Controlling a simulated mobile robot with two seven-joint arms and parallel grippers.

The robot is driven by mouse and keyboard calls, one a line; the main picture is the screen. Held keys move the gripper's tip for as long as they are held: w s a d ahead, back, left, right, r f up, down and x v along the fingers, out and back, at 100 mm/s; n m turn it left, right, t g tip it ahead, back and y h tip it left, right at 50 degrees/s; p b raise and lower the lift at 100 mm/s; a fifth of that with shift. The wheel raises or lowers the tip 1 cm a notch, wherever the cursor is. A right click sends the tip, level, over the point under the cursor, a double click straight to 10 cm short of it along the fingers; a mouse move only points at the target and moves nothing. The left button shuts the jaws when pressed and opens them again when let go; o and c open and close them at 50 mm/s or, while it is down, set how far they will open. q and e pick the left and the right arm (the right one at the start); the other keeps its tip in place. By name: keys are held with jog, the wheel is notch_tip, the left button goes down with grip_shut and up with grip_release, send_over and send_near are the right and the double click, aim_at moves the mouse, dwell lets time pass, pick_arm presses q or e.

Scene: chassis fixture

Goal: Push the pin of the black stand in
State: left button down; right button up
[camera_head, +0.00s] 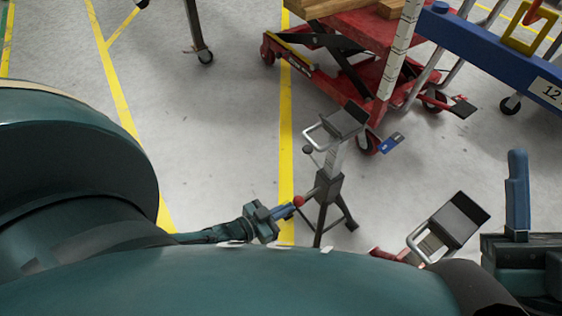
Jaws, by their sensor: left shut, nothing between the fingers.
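The black stand (327,190) stands upright on its legs at the centre, with a grey toothed post and a dark saddle on top. Its pin has a red ball end (298,201) on the left side of the stand's body. My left gripper (289,209) comes in from the left and is shut and empty. Its blue fingertips are right at the red ball; I cannot tell whether they touch it. What seems to be my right gripper (517,190) shows at the right edge, with blue finger parts pointing up, away from the stand; its opening is unclear.
A second stand (450,228) with a dark saddle and red lower part is at lower right, partly hidden by my body. A red lift cart (330,60) and a blue frame (480,45) stand behind.

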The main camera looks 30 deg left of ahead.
pick_arm(q)
jog(key=shift+r+b+x, duration=0.15)
jog(key=shift+b+x, duration=0.05)
jog(key=shift+x, duration=0.7)
jog(key=shift+r+b+x, duration=0.2)
jog(key=shift+x, duration=0.65)
jog(key=p+v, duration=0.4)
jog(key=v, duration=0.7)
jog(key=shift+f, duration=0.25)
jog(key=shift+r, duration=0.1)
